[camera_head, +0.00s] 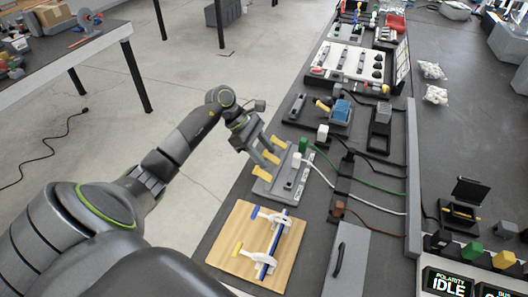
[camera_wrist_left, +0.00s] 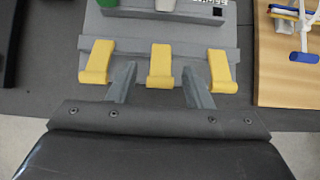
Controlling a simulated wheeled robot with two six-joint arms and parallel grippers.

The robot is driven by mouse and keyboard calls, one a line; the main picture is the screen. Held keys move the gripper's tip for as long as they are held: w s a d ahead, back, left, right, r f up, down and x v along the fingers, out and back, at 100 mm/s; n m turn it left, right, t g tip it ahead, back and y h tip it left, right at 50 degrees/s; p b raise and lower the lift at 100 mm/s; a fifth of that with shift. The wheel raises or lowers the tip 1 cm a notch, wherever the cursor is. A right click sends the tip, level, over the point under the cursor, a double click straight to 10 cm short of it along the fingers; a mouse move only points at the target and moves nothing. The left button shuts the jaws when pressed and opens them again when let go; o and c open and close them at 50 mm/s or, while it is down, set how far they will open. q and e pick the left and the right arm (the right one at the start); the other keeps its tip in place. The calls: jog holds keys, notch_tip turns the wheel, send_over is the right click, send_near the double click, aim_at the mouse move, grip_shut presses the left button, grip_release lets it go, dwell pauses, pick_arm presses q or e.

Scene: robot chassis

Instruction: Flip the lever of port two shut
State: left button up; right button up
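The grey port block (camera_head: 271,188) carries three yellow levers in a row. In the left wrist view they show as a left lever (camera_wrist_left: 97,62), a middle lever (camera_wrist_left: 161,66) and a right lever (camera_wrist_left: 222,72), all sticking out toward my gripper. Which number each port has cannot be read. My left gripper (camera_wrist_left: 160,86) is open and empty. Its two grey fingers lie on either side of the middle lever, with gaps to it; contact cannot be seen. In the head view the left gripper (camera_head: 260,150) is at the block's left side. My right gripper is not in view.
A green plug (camera_head: 303,145) and a white plug (camera_head: 297,160) with cables stand at the block's far side. A wooden board (camera_head: 225,258) with blue and white parts lies nearer. A grey case with a handle (camera_head: 345,262) and a dark cable strip (camera_head: 341,188) lie to the right.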

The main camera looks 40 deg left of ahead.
pick_arm(q)
jog(key=shift+a+r, duration=0.1)
jog(key=b+v, duration=0.2)
jog(key=v, duration=1.5)
jog(key=shift+b, duration=0.35)
jog(key=shift+a+r, duration=0.1)
